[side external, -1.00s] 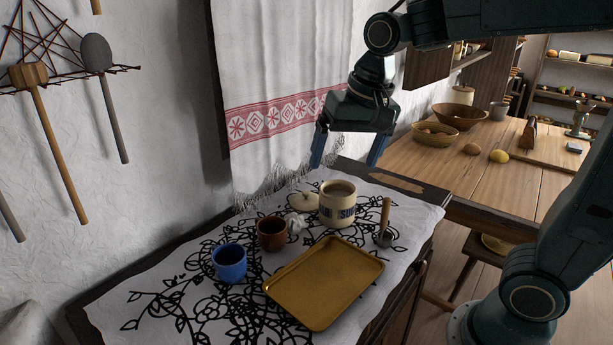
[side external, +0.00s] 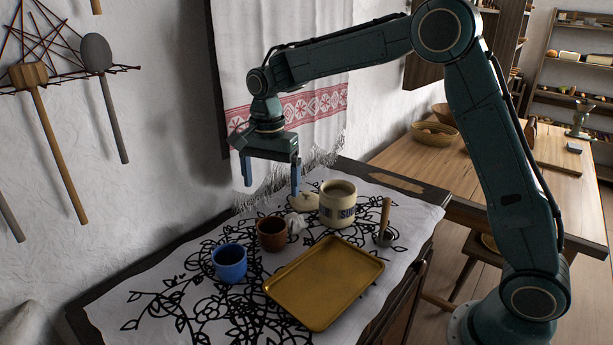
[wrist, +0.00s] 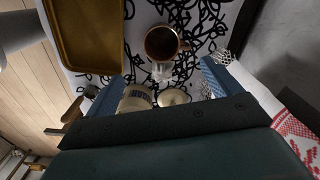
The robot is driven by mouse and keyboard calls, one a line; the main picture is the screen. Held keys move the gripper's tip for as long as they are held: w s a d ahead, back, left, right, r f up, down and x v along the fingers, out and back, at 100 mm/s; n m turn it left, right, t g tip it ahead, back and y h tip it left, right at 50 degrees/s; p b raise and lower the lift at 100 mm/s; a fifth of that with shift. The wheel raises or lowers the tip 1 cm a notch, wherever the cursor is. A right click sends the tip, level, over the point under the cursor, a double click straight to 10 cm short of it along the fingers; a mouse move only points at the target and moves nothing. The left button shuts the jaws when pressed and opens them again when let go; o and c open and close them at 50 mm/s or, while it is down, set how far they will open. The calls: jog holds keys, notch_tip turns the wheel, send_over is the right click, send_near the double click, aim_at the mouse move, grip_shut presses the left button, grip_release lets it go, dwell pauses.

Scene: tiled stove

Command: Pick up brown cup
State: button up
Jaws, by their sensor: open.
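The brown cup (side external: 271,233) stands upright on the patterned cloth, between the blue cup and the cream sugar jar. In the wrist view the brown cup (wrist: 162,42) shows from above, past the fingertips and between their lines, with its dark inside visible. My gripper (side external: 270,181) is open and empty. It hangs above and behind the cup, apart from it, with its fingers pointing down. Both blue fingers also show in the wrist view (wrist: 158,78), spread wide. A small white crumpled item (side external: 296,223) lies right beside the cup.
The blue cup (side external: 230,263) is left of the brown cup. The cream jar (side external: 338,204) and its round lid (side external: 303,201) stand at right and behind. A gold tray (side external: 324,284) lies in front. A wooden-handled tool (side external: 385,218) is farther right. The wall and hanging towel (side external: 280,60) are behind.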

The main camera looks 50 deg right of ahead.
jog(key=shift+w+f, duration=0.15)
send_over(272, 230)
jog(key=s+a, duration=0.2)
jog(key=shift+d+f, duration=0.15)
jog(key=shift+f, duration=4.15)
jog(key=shift+f, duration=2.55)
jog(key=c, duration=1.1)
jog(key=shift+c, duration=0.2)
notch_tip(272, 230, up, 20)
